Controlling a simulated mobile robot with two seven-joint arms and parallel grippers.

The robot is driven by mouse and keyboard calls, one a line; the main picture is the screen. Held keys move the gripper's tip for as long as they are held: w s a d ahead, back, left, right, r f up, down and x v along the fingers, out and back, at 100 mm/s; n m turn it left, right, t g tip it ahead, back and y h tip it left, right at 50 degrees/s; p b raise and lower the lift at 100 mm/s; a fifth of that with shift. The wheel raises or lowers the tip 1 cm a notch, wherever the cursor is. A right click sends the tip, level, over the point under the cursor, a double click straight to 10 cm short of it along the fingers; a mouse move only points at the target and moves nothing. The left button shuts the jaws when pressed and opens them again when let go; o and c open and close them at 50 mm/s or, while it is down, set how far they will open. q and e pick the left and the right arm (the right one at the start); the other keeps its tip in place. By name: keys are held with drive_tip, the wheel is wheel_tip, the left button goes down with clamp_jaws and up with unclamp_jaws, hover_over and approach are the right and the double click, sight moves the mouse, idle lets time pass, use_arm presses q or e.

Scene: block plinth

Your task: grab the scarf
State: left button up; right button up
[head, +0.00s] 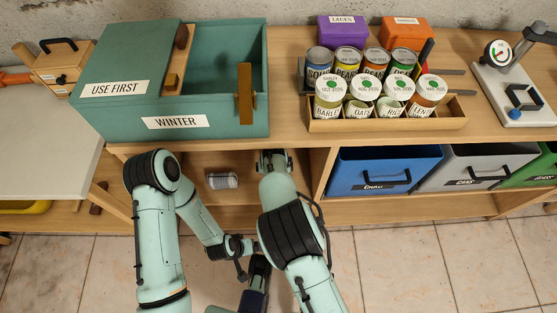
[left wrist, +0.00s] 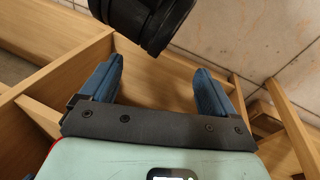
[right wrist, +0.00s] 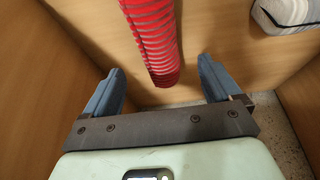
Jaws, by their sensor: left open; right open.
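No thing is plainly a scarf in the head view. In the right wrist view a long red ribbed thing (right wrist: 152,40), which may be the scarf, comes down from the top edge. Its lower end lies between the open fingers of my right gripper (right wrist: 160,85); I cannot tell if they touch it. The head view shows my right arm's end (head: 275,158) at the shelf opening under the worktop. My left gripper (left wrist: 155,85) is open and empty, beside wooden shelf boards. The teal box (head: 95,118) labelled WINTER stands on the worktop, its visible inside empty.
A silver can-like thing (head: 221,180) lies on the lower shelf left of my right arm. A tray (head: 390,126) of cans stands on the worktop. Wooden panels enclose my right gripper.

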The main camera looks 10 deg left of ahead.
drive_tip(key=shift+w+f, duration=0.2)
drive_tip(key=shift+f, duration=0.15)
drive_tip(key=shift+a+f, duration=0.1)
drive_tip(key=shift+f, duration=0.25)
drive_tip(key=b+x, duration=0.2)
drive_tip(key=x, duration=0.1)
drive_tip(key=shift+f, duration=0.2)
drive_tip(key=shift+b+x, duration=0.35)
drive_tip(key=shift+x, duration=0.65)
drive_tip(key=shift+w+f, duration=0.15)
drive_tip(key=shift+w, duration=0.05)
drive_tip(key=c, duration=1.2)
use_arm(q)
drive_tip(key=f, duration=0.1)
drive_tip(key=a+f, duration=0.1)
drive_tip(key=w+f, duration=0.1)
drive_tip(key=shift+a+f, duration=0.4)
use_arm(e)
drive_tip(key=shift+c, duration=0.2)
use_arm(q)
drive_tip(key=shift+y, duration=0.3)
